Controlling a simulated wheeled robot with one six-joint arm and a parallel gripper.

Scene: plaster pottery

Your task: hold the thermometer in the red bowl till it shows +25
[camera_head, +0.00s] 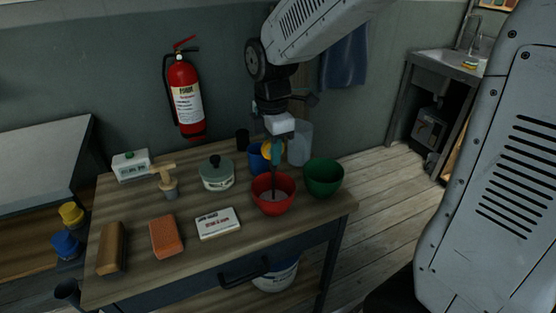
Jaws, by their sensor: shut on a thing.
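The red bowl (263,204) stands on the wooden table near its right front edge. My gripper (277,146) is above the bowl, pointing down and shut on the thermometer. The thermometer has a yellow head (266,151) beside the fingers, and its dark thin stem (275,181) reaches down into the bowl. What it shows is too small to read. I cannot tell whether the tip touches the bowl's bottom or what is in the bowl.
A green bowl (324,180) stands close on the right, a blue cup (256,161) and clear container (302,149) behind. Left are a lidded pot (217,179), a white card (218,223), an orange block (166,238) and a brown block (110,249). The front right table top is clear.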

